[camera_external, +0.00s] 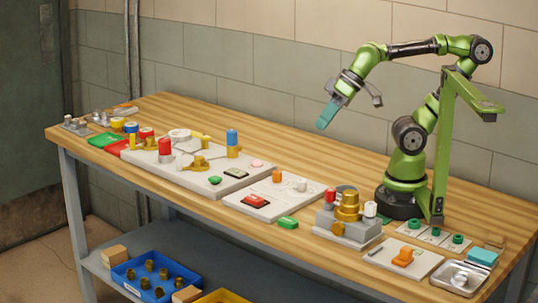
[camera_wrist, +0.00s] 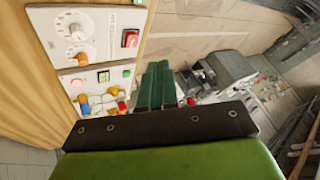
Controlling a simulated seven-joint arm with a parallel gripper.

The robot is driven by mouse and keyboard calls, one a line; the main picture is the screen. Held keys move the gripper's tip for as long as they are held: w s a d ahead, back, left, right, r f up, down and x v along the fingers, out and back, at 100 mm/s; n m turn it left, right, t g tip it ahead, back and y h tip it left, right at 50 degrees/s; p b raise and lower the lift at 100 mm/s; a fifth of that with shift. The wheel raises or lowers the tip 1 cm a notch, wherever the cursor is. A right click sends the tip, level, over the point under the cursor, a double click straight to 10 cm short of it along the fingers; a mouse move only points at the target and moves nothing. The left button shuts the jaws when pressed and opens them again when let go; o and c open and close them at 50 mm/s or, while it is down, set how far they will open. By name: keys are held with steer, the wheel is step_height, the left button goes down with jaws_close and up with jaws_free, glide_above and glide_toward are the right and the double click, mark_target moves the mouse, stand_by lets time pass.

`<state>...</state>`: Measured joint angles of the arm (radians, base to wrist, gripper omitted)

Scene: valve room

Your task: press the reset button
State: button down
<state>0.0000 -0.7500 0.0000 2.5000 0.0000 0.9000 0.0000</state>
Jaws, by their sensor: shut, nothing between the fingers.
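A red button (camera_external: 256,201) on a dark square base sits on the front part of a white panel (camera_external: 240,209) in the middle of the table. It also shows in the wrist view as a red square (camera_wrist: 130,38), left of the fingers. Lettering on the panel is too small to read, so I cannot confirm which button is the reset. My gripper (camera_external: 324,122) is shut and empty, raised in the air behind the panel. Its teal fingers (camera_wrist: 158,74) point downward and to the left in the external view, well apart from the button.
The panel also carries an orange knob (camera_external: 277,176) and a white knob (camera_external: 300,184). A brass valve assembly (camera_external: 347,207) stands to the right.

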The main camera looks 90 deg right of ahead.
steer(key=shift+d, duration=0.1)
steer(key=m+t+y, duration=0.1)
steer(key=m+y, duration=0.1)
steer(key=m, duration=1.6)
glide_above(218, 177)
step_height(218, 177, down, 9)
steer(key=shift+d+f, duration=0.15)
steer(key=shift+f, duration=4.45)
steer(key=shift+f, duration=0.15)
